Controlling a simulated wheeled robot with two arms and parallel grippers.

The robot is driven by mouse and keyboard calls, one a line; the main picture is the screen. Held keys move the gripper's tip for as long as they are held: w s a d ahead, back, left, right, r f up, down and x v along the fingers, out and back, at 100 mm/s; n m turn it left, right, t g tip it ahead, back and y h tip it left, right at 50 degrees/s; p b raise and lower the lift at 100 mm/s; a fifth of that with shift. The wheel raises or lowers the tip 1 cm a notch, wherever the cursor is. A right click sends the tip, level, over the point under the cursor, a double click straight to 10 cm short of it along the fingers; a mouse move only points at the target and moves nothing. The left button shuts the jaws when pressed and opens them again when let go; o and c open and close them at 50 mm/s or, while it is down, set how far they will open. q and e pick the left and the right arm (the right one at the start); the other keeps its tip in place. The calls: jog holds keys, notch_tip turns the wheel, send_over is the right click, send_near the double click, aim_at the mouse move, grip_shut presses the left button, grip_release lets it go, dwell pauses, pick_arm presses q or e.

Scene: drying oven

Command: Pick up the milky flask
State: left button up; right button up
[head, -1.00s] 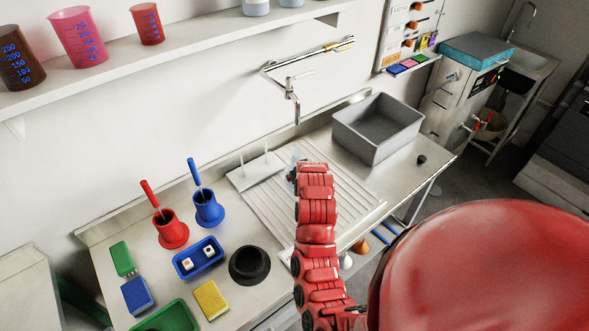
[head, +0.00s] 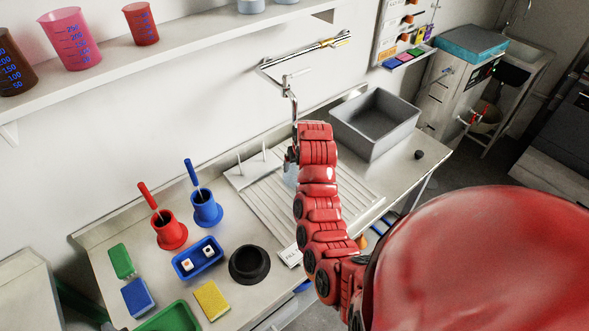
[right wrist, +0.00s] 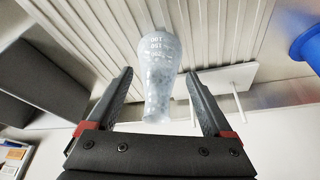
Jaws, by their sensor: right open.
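The milky flask (right wrist: 158,70) is pale, translucent and marked with graduations. In the right wrist view it lies ahead of my right gripper (right wrist: 159,75), between the lines of its two fingers, with a gap on each side. The gripper is open and holds nothing. In the head view a small part of the flask (head: 290,172) shows at the left of my red right arm, over the ribbed drainboard (head: 345,190). My right gripper (head: 292,157) is mostly hidden there behind the arm. My left gripper is not in view.
A grey basin (head: 375,125) stands to the right of the drainboard. A white pegged plate (head: 255,168) is close on the left. A faucet (head: 291,90) hangs above. Red (head: 170,232) and blue (head: 207,210) holders, a black ring-shaped stand (head: 249,265) and sponges occupy the front left.

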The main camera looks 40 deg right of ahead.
jog(key=shift+w+d+r+p, duration=0.1)
jog(key=shift+w+d+p, duration=0.15)
jog(key=shift+w, duration=0.3)
jog(key=shift+w+d+p, duration=0.15)
jog(key=shift+w+p, duration=0.1)
jog(key=shift+w, duration=0.3)
jog(key=shift+w+d+r+p, duration=0.1)
jog(key=shift+w+d+p, duration=0.15)
jog(key=shift+w, duration=0.3)
jog(key=shift+w+d+f, duration=0.1)
jog(key=shift+w+f, duration=0.05)
jog(key=shift+w, duration=0.45)
jog(key=shift+w+f+p, duration=0.15)
jog(key=shift+p, duration=0.45)
jog(key=shift+w+f, duration=0.15)
jog(key=shift+f, duration=0.25)
grip_shut()
jog(key=shift+f, duration=0.1)
